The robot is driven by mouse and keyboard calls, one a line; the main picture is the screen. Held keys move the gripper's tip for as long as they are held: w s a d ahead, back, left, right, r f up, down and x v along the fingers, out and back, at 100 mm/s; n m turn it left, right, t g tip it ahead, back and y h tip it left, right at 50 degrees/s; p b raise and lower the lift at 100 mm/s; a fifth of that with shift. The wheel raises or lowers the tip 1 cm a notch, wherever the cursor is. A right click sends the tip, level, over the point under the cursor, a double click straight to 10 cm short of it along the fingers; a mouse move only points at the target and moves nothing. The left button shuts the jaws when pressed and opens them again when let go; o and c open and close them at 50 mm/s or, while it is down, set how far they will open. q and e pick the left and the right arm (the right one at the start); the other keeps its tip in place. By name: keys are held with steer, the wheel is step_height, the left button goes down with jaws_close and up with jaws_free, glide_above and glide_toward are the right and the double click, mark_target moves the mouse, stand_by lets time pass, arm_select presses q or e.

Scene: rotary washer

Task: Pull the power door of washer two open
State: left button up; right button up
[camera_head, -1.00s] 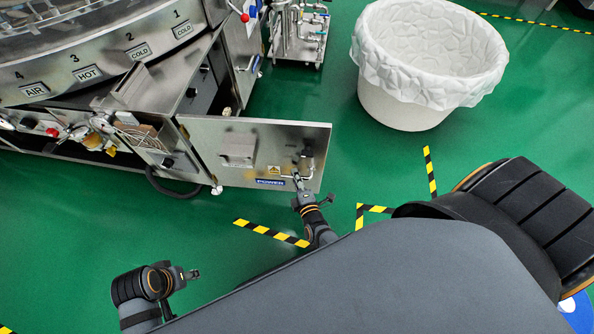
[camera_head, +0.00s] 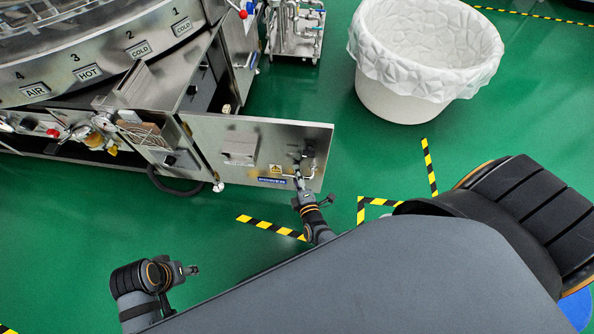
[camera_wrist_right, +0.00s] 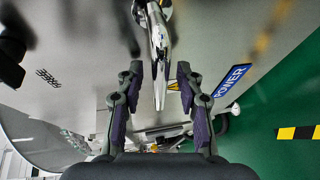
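The power door (camera_head: 222,160) of the washer is a steel panel with a blue POWER label, standing swung out from the cabinet. Its lever handle (camera_head: 304,160) is near the free right end. My right gripper (camera_head: 297,178) is at this handle, partly hidden by its own arm. In the right wrist view, my right gripper (camera_wrist_right: 158,83) has its two fingers apart on either side of the metal handle (camera_wrist_right: 159,58), with gaps visible on both sides. The POWER label (camera_wrist_right: 233,79) is to the right. My left gripper (camera_head: 193,271) hangs over the floor at lower left, away from the door; its fingers are too small to judge.
The open cabinet (camera_head: 120,140) shows hoses and fittings left of the door. A white lined bin (camera_head: 410,95) stands at upper right, a steel pipe cart (camera_head: 292,30) at the back. Striped floor tape (camera_head: 270,228) lies in front of the door. Green floor right of the door is clear.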

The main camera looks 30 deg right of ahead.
steer(key=shift+s, duration=0.1)
steer(key=v, duration=0.7)
steer(key=shift+s, duration=0.15)
stand_by(0.3)
